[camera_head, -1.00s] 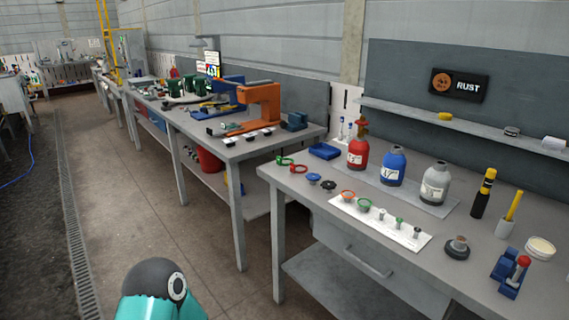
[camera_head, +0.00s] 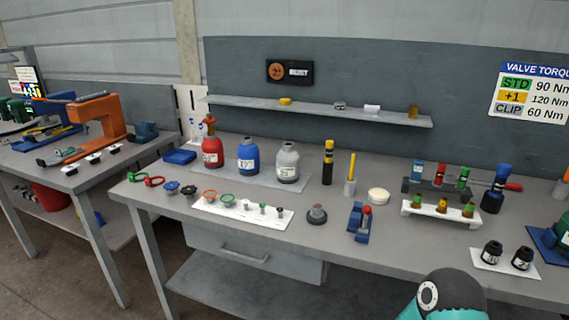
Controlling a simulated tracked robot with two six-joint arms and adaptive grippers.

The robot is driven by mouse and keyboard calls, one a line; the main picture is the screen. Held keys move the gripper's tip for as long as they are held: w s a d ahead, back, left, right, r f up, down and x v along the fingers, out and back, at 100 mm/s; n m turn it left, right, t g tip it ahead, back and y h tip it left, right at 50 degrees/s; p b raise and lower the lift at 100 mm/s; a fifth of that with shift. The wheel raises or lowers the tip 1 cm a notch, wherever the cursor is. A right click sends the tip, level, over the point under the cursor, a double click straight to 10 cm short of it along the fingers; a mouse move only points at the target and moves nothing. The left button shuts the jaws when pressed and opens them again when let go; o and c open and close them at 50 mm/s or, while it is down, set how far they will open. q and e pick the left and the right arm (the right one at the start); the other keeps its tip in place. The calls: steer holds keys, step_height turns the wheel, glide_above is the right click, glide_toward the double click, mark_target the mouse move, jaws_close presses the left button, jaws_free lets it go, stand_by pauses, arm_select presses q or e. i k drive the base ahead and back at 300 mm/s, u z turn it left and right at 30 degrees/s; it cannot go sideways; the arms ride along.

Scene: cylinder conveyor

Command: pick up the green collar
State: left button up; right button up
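A green collar (camera_head: 136,177), a small open ring, lies at the left end of the near workbench (camera_head: 330,235). A red collar (camera_head: 154,181) of like shape lies just right of it. A green ring-shaped part (camera_head: 227,200) also sits on the white strip, beside an orange ring (camera_head: 210,196). Neither of my grippers is in view. Only a teal and black part of my own arm shows at the bottom right, well away from the green collar.
Red (camera_head: 212,152), blue (camera_head: 248,158) and grey (camera_head: 287,162) cylinders stand on a mat behind the white strip (camera_head: 265,221). A blue block (camera_head: 180,157) lies behind the collars. A second bench with an orange machine (camera_head: 97,122) stands to the left.

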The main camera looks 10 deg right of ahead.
mark_target(132, 177)
steer(key=z, duration=0.95)
steer(key=i, duration=0.15)
steer(key=u, duration=3)
steer(key=i, duration=0.2)
steer(key=u, duration=0.15)
steer(key=i, duration=3.9)
